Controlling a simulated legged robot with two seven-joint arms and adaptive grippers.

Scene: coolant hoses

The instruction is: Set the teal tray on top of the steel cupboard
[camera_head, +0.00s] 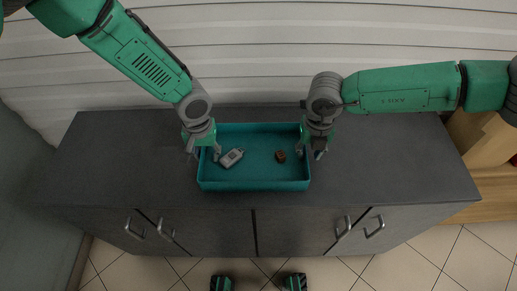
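The teal tray (255,186) is on the dark top of the grey steel cupboard (120,170), near the middle and close to the front edge. It looks level and appears to rest on the surface. A light grey handheld device (231,158) and a small dark brown block (280,156) lie inside it. My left gripper (203,154) is at the tray's left wall, its fingers spread on either side of the rim. My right gripper (310,154) is at the right wall in the same way, fingers apart. Neither visibly pinches the wall.
The cupboard top is clear left and right of the tray. Cupboard doors with metal handles (374,227) face the front. A pale slatted wall (255,60) stands behind. Wooden furniture (485,150) stands to the right, and a tiled floor (440,250) lies in front.

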